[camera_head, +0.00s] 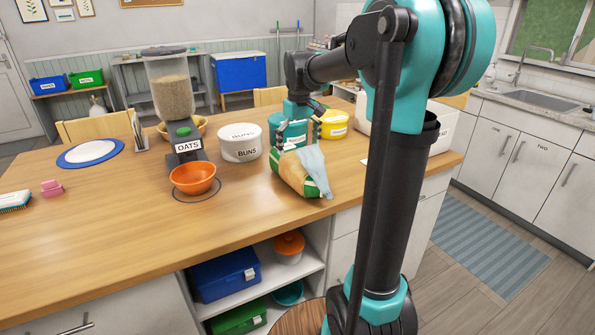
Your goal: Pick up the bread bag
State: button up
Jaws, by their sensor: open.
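The bread bag (296,174) lies on the wooden counter near its front edge, right of the middle. It is a tan and green bag with a pale blue-white part on its right side. My gripper (297,135) is above and just behind the bag, with its fingers pointing down. It is open, with its fingers apart. I cannot tell whether the fingers touch the bag.
Behind the bag stand a teal tub (289,133) and a yellow tub (334,125). To the left are a white tub labelled BUNS (240,143), an orange bowl (193,179) and an oats dispenser (173,90). The counter's front left is mostly clear.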

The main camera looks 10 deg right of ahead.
aim_at(298, 166)
jog(key=shift+s+a+f, duration=0.1)
jog(key=shift+f, duration=1.65)
jog(key=shift+s+a+f, duration=0.1)
jog(key=shift+f, duration=1.6)
jog(key=c, duration=1.7)
